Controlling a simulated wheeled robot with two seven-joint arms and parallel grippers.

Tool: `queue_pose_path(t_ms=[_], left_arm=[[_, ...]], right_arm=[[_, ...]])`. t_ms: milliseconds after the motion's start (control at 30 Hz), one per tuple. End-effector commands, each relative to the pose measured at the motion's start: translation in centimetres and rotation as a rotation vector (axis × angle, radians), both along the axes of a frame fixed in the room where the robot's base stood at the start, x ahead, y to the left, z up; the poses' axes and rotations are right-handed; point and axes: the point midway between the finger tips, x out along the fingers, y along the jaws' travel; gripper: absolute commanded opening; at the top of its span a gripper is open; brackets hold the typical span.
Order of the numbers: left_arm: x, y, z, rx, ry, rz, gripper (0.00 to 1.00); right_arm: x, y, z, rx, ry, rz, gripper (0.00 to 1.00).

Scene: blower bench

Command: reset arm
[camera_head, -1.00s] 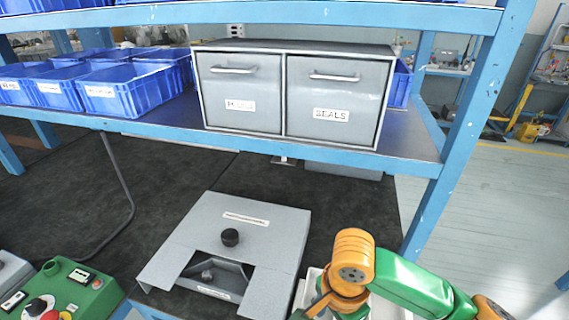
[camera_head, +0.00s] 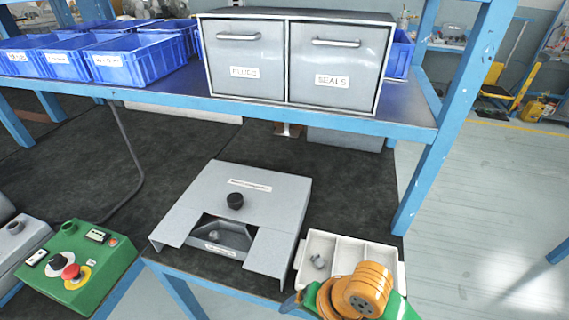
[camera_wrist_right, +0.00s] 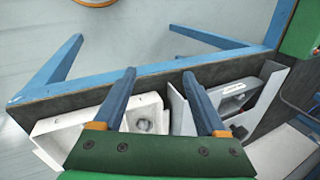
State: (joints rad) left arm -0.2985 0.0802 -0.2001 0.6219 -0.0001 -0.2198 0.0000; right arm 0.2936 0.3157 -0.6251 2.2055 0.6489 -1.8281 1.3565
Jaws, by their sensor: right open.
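My right gripper (camera_wrist_right: 162,100) is open in the right wrist view, with its two blue fingers apart and nothing between the tips. Below the fingers are the white divided tray (camera_wrist_right: 72,128) and the grey housing (camera_wrist_right: 182,118). In the head view my right arm's orange and green links fold at the bottom edge, in front of the tray (camera_head: 335,236). Only a bit of the right gripper (camera_head: 291,303) shows there, left of the orange joint. A small grey part (camera_head: 318,262) lies in the tray's left compartment. My left gripper is in neither current view.
The grey housing (camera_head: 262,187) with a black knob stands mid-bench. A green control box (camera_head: 92,278) with a red button is at lower left. A blue shelf edge (camera_head: 300,118) crosses above, carrying grey drawers (camera_head: 334,68) and blue bins (camera_head: 138,62). Dark bench top lies clear behind the housing.

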Motion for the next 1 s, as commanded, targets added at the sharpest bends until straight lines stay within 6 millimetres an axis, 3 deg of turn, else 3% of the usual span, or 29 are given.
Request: queue_pose_path(t_ms=[133, 267, 567, 800, 1000], left_arm=[[-0.1, 0.0, 0.0, 0.000, 0.001, 0.000, 0.00], [-0.1, 0.0, 0.0, 0.000, 0.002, 0.000, 0.00], [-0.2, 0.0, 0.0, 0.001, 0.004, 0.000, 0.00], [-0.2, 0.0, 0.0, 0.000, 0.005, 0.000, 0.00], [-0.2, 0.0, 0.0, 0.000, 0.004, 0.000, 0.00]], right_arm=[[-0.7, -1.0, -1.6, 0.003, -0.127, 0.120, 0.74], [-1.6, -3.6, -3.2, -0.083, -0.233, 0.218, 0.74], [-6.9, -13.5, -6.4, -0.461, -0.264, 0.498, 0.74], [-6.2, -13.2, -14.4, -0.449, -0.219, 0.525, 0.74], [-8.4, -13.3, -22.5, -0.435, -0.167, 0.547, 0.74]])
